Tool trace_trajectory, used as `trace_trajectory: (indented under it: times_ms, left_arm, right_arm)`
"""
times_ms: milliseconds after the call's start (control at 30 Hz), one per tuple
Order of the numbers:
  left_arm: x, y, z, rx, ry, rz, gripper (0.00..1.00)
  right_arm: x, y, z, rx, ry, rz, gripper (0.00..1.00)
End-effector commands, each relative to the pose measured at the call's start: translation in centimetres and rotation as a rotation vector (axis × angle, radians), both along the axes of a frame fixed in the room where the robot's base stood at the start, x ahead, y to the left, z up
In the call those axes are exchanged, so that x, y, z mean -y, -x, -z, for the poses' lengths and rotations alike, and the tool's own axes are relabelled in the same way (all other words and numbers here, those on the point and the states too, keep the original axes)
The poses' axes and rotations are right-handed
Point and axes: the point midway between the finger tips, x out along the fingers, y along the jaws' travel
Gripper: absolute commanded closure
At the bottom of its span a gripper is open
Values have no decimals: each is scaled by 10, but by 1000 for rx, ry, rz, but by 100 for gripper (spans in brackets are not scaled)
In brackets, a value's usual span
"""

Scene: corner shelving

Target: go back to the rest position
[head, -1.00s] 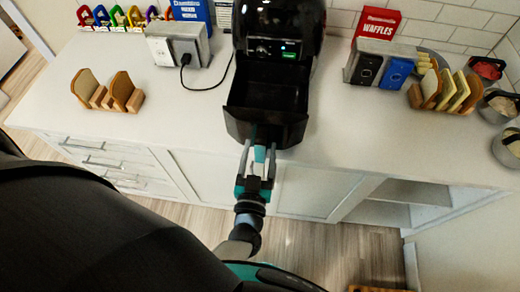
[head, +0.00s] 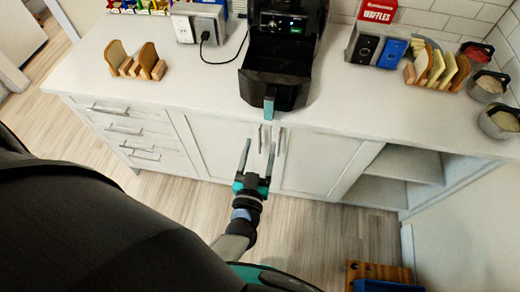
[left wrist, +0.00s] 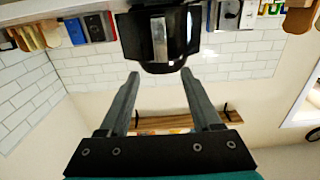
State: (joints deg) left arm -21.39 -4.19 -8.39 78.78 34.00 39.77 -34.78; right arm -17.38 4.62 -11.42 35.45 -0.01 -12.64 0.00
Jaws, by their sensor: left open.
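My left gripper (head: 257,160) is open and empty in the head view, in front of the white cabinet doors and below the counter edge. In the left wrist view its two fingers (left wrist: 158,80) are spread with nothing between them. The black air fryer (head: 285,30) stands on the counter, with its drawer (head: 275,85) pulled out toward me. The drawer's teal-tipped handle (head: 269,105) is apart from the fingers. The drawer and handle also show in the left wrist view (left wrist: 160,40). My right gripper is not in view.
The white counter (head: 180,95) holds a toast rack (head: 136,65) at left, and a toaster (head: 375,50) and bread rack (head: 437,68) at right. Bowls (head: 498,120) stand at the far right. Open shelves (head: 400,175) are below. The wooden floor (head: 300,230) in front is clear near the gripper.

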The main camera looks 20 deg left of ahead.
Motion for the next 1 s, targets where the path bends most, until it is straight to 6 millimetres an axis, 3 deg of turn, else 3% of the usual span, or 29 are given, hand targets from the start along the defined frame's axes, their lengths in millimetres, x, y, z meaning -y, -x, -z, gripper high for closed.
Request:
trace_trajectory:
  times_ms: [600, 700, 767, 867, 1000]
  left_arm:
    - [-1, 0, 0, 0, 0, 0, 35]
    - [1, 1, 7, -12, 0, 10, 35]
    - [5, 2, 23, -40, 1, 33, 35]
    - [16, 9, 72, -134, 5, 105, 35]
    - [34, 37, 173, -352, 21, 237, 35]
  right_arm:
    - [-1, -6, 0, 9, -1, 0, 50]
    - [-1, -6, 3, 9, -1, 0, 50]
    - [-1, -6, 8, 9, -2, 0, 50]
    - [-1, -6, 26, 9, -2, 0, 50]
    - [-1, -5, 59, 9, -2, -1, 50]
